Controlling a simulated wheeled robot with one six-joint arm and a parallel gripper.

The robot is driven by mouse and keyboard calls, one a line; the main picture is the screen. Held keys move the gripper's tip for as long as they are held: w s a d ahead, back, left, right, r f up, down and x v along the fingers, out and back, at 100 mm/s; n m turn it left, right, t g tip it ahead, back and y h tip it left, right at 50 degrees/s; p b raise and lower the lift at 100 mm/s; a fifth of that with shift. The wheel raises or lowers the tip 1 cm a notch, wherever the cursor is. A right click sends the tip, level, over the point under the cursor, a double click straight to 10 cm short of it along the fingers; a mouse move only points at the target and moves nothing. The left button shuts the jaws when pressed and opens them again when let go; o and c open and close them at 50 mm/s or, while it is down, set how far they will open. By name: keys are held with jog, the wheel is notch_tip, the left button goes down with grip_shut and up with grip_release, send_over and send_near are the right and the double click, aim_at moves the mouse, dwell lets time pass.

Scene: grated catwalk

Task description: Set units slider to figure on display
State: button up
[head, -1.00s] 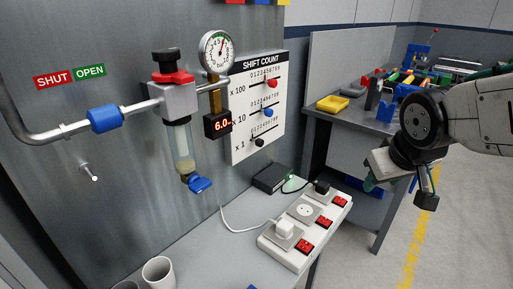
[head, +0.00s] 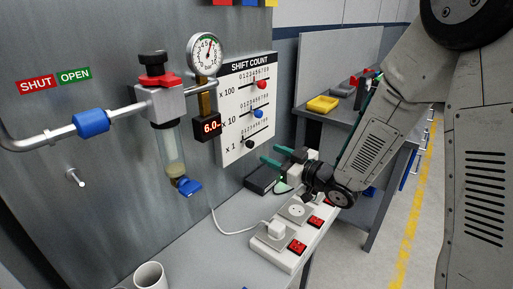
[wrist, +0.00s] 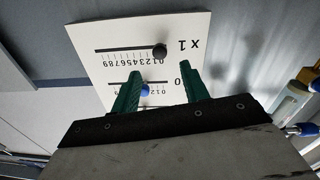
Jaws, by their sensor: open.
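The SHIFT COUNT board (head: 232,148) on the wall has three slider rows. The x 1 row has a black knob (head: 249,144); in the wrist view the black knob (wrist: 159,51) sits near the 0 end of its slot, with the digits upside down. The display (head: 210,126) shows red figures that look like 6.0. My gripper (head: 277,155) is open and empty, its green fingers pointing toward the board, just right of and below the black knob. In the wrist view my gripper (wrist: 160,90) shows both fingers apart, with the knob beyond them.
A blue knob (head: 258,113) and a red knob (head: 261,84) are on the rows above. A white power strip (head: 287,262) and a black box (head: 258,181) lie on the shelf below. A gauge (head: 205,55), pipe and blue-handled filter stand to the left.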

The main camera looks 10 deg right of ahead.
aim_at(253, 145)
jog(key=x, duration=0.7)
grip_shut()
jog(key=shift+w, duration=0.15)
